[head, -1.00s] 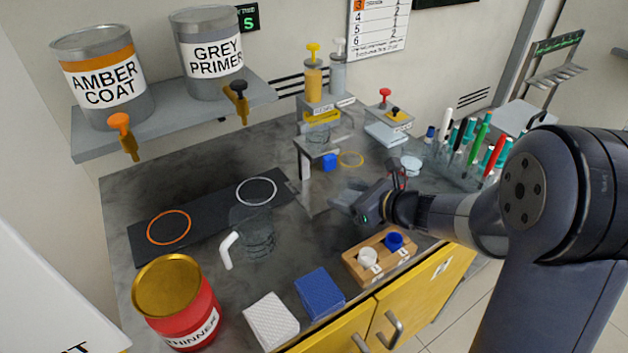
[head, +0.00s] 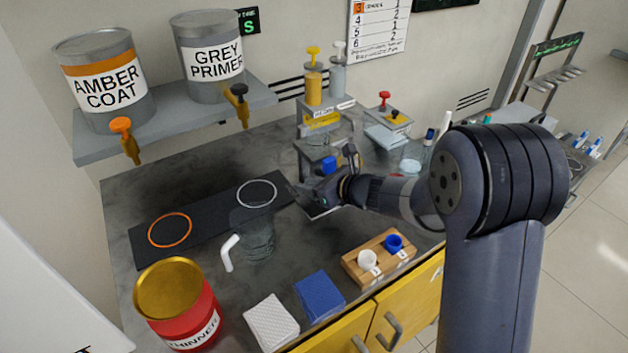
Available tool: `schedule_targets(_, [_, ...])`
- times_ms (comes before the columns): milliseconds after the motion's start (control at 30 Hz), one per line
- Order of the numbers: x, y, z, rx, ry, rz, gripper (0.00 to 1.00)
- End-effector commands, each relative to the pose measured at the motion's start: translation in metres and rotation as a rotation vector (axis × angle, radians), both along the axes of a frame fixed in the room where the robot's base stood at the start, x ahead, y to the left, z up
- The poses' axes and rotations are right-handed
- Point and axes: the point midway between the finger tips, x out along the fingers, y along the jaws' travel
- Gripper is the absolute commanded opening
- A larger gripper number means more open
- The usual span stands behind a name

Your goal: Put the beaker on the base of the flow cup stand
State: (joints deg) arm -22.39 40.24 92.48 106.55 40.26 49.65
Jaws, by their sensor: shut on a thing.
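My gripper (head: 312,192) is near the middle of the counter, in front of the flow cup stand. It is shut on the beaker, a pale, see-through thing that is hard to make out against the grey jaws and counter. The flow cup stand (head: 318,152) is a grey raised plate on a post.
A clear jug (head: 257,240) with a white handle stands left of my gripper. A blue object (head: 329,165) is close behind it. A wooden block (head: 365,270) with two small cups, a blue sponge (head: 319,296) and a red thinner can (head: 180,305) are in front.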

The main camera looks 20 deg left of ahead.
Motion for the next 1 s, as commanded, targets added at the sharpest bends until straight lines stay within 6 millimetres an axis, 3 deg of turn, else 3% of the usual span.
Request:
schedule_targets(200, [0.0, 0.0, -0.005, 0.0, 0.0, 0.0, 0.28])
schedule_targets(233, [0.0, 0.0, -0.003, 0.0, 0.0, 0.0, 0.59])
schedule_targets(467, [0.0, 0.0, -0.003, 0.0, 0.0, 0.0, 0.78])
schedule_targets(833, [0.0, -0.001, 0.003, 0.0, 0.0, 0.0, 0.78])
schedule_targets(1000, [-0.012, -0.028, 0.014, 0.001, -0.001, -0.004, 0.78])
